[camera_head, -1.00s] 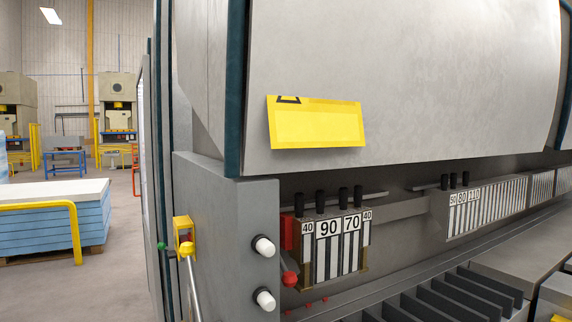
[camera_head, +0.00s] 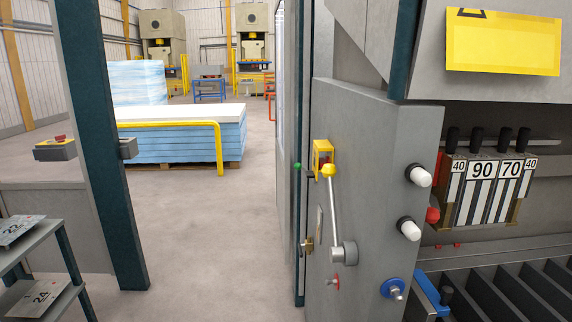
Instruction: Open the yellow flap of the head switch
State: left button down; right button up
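A small yellow box-like piece (camera_head: 323,153) is mounted on the front-left edge of the grey machine housing (camera_head: 385,135); it looks like the yellow flap of the head switch. It is small and partly overlapped at the bottom by the yellow knob (camera_head: 328,171) of a lever, so I cannot tell whether the flap is open or shut. A green button (camera_head: 297,167) sits just left of it. Neither of my grippers is in view.
The lever (camera_head: 337,215) stands up from a grey hub. White knobs (camera_head: 420,176) and a blue-ringed knob (camera_head: 393,288) stick out of the housing. A dark green post (camera_head: 100,140) and a shelf (camera_head: 38,262) stand at left. The floor between (camera_head: 215,250) is clear.

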aim_at(316, 169)
jog(key=j+z, duration=0.2)
jog(key=j, duration=0.65)
jog(key=i+j+z, duration=0.1)
jog(key=j, duration=0.2)
jog(key=i+j+z, duration=0.25)
jog(key=j, duration=0.45)
jog(key=i+l, duration=0.05)
jog(key=i, duration=0.05)
